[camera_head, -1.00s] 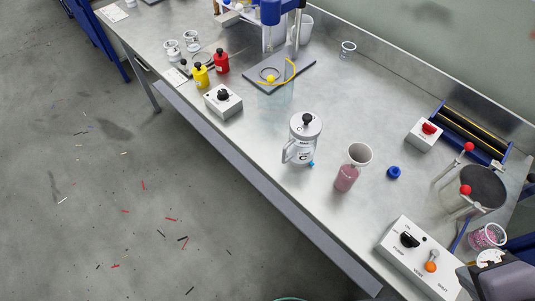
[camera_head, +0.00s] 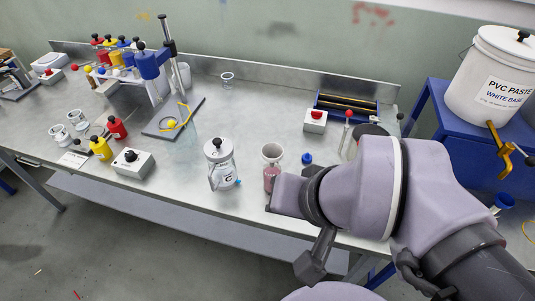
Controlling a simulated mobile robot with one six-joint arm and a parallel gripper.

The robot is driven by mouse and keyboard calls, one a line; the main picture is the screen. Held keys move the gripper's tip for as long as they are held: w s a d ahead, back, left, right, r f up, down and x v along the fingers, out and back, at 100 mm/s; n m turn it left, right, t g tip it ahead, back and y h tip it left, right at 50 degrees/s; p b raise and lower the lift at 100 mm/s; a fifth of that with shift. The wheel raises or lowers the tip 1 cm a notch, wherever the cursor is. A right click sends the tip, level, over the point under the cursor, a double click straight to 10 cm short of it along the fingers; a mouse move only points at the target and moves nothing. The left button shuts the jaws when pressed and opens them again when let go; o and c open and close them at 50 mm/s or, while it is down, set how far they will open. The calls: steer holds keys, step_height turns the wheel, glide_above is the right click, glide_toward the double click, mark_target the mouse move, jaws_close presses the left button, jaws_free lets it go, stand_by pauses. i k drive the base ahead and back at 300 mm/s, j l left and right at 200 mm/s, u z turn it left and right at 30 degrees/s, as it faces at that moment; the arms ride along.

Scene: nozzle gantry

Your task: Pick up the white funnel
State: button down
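I cannot make out a white funnel for certain in the head view. A clear tapered vessel with a pale flared rim and pink contents (camera_head: 271,168) stands on the bench, just left of my arm. Whether its pale top is a separate funnel I cannot tell. My arm reaches in from the lower right and covers the bench's front right part. Dark parts show at its end, but I cannot make out two fingertips or anything held.
A lidded jug marked C (camera_head: 219,165) and a blue cap (camera_head: 307,158) stand near the pink vessel. A grey control box (camera_head: 133,163) and red and yellow bottles are left. A roller unit (camera_head: 346,106) is behind. A white PVC paste bucket (camera_head: 497,75) stands right.

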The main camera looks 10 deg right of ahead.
mark_target(272, 153)
steer(key=k+j+z, duration=0.1)
steer(key=j, duration=0.35)
steer(key=k+j+z, duration=0.15)
steer(key=j, duration=0.25)
steer(key=j+z, duration=0.1)
steer(key=j, duration=0.3)
steer(key=k+j+z, duration=0.15)
steer(key=j, duration=0.25)
steer(key=k+j+z, duration=0.1)
steer(key=j, duration=0.3)
steer(key=i+l, duration=0.2)
steer(key=i+l+u, duration=0.15)
steer(key=l, duration=0.2)
